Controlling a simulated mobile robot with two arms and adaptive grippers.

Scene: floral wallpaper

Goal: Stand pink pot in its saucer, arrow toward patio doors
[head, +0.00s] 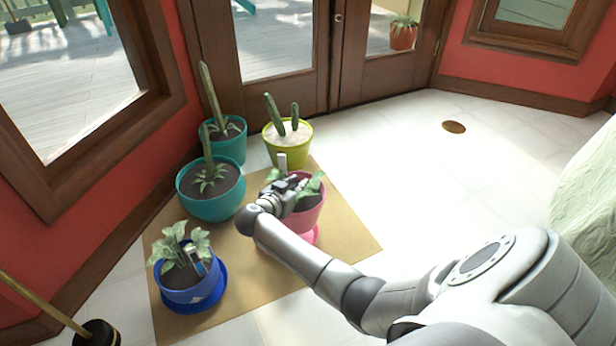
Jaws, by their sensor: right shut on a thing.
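The pink pot (308,217) holds a leafy plant and stands at the right part of the brown mat, looking upright. A brighter pink saucer (315,237) shows at its lower right; my arm hides the rest, so I cannot tell whether the pot is fully seated in it. My right gripper (284,186) is shut on the pot at its upper left rim, with its fingers partly hidden among leaves. No arrow on the pot is visible. The patio doors (334,60) are behind, at the top middle. My left gripper is out of view.
Teal pots (211,207) with cacti and a lime pot (287,152) stand behind and left. A blue pot (192,291) in a blue saucer is front left on the mat (262,284). White floor to the right is clear, with a round brown floor plate (454,127).

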